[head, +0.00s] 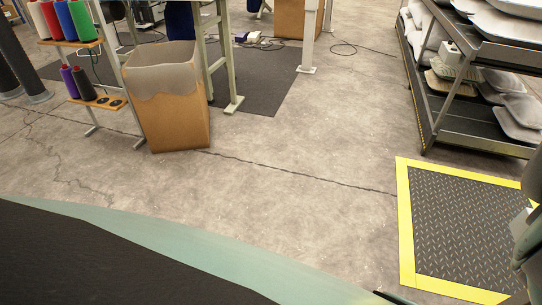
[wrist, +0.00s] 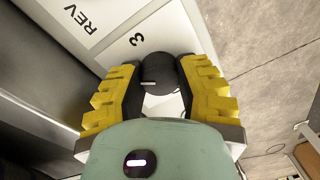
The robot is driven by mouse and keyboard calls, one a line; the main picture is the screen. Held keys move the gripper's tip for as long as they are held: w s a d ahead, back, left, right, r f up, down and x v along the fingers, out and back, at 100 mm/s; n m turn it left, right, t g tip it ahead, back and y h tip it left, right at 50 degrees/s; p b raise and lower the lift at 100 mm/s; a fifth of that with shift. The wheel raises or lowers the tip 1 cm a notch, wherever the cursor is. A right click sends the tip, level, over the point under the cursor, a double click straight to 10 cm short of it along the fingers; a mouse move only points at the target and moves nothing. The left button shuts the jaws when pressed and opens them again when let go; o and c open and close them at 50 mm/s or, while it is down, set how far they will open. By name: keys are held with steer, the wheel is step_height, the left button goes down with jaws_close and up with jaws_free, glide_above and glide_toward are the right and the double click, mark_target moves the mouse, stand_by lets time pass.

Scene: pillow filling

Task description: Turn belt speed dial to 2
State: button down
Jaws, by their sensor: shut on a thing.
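The belt speed dial (wrist: 161,68) is a black round knob with a short white pointer line, seen in the wrist view. My gripper (wrist: 159,80) has its two yellow ribbed fingers around the knob, one on each side, shut on it. The dial sits on a pale panel (wrist: 115,50) that bears a printed "3" and "REV", both turned in the picture. The pointer line lies toward the left of the knob. No "2" can be made out. The dial is not visible in the head view.
In the head view, a cardboard box (head: 170,115) stands beside a rack of coloured thread spools (head: 65,20). A shelf rack with pillows (head: 480,80) is at upper right. A yellow-edged black mat (head: 465,225) lies below it. The concrete floor between is clear.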

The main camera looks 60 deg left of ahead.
steer(key=shift+f+n, duration=0.1)
steer(key=shift+n, duration=0.3)
steer(key=c, duration=0.5)
jaws_free()
